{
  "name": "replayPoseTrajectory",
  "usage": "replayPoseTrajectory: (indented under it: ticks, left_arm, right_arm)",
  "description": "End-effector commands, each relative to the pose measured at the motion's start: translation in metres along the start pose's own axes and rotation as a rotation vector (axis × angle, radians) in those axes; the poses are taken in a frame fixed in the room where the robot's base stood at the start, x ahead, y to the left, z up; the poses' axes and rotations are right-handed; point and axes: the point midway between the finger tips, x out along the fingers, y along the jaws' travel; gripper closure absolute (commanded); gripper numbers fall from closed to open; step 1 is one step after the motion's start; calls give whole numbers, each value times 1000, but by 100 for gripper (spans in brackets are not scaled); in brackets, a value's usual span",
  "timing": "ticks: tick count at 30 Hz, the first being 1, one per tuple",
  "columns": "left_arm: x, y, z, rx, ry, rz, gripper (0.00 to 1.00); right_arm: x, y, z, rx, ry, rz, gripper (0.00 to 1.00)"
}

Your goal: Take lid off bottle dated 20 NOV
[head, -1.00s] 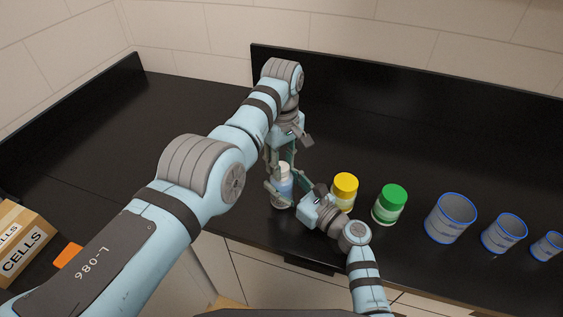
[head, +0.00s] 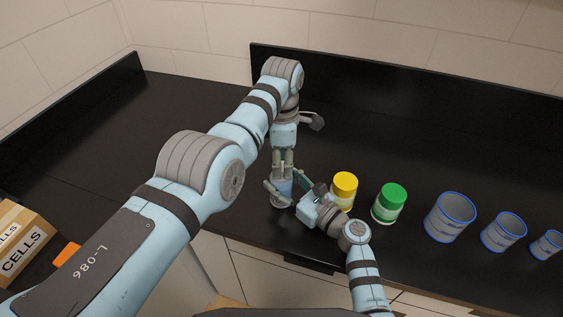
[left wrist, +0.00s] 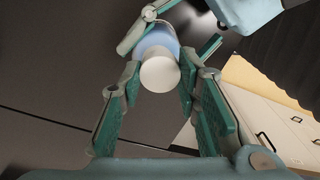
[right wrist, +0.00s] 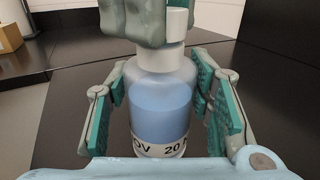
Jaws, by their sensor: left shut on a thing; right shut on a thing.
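The bottle (head: 284,188) stands upright near the counter's front edge. Its clear body holds blue liquid, and in the right wrist view (right wrist: 160,105) its label partly reads "OV 20". My left gripper (head: 281,168) comes down from above, shut on the white lid (left wrist: 160,73). The lid also shows partly in the right wrist view (right wrist: 177,25), behind the left fingers, above the pale neck. I cannot tell whether lid and neck are apart. My right gripper (head: 285,193) is shut around the bottle's body, one finger on each side.
To the right stand a yellow-lidded bottle (head: 344,188), close to my right gripper, and a green-lidded bottle (head: 389,203). Several blue-rimmed containers (head: 450,217) stand further right. A "CELLS" box (head: 25,240) is at far left. The counter (head: 190,120) behind is clear.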

Motion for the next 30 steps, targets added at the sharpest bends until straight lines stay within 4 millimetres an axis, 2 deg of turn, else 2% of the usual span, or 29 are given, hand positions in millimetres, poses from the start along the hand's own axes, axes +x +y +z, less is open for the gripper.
replayPoseTrajectory:
  ticks: [1, 16, 26, 30]
  left_arm:
    - [-1, 0, 0, 0, 0, 1, 100]
    - [-19, 1, 0, 0, 0, 1, 100]
    - [-20, 1, 0, 0, 0, 0, 100]
    - [-35, 1, 0, 1, 0, 2, 100]
  right_arm:
    - [-1, 1, -5, 2, 11, 0, 100]
    - [-1, 1, -5, 3, 9, 1, 100]
    - [-1, 1, -5, 4, 9, 1, 100]
    - [-1, 1, -4, 4, 8, 1, 100]
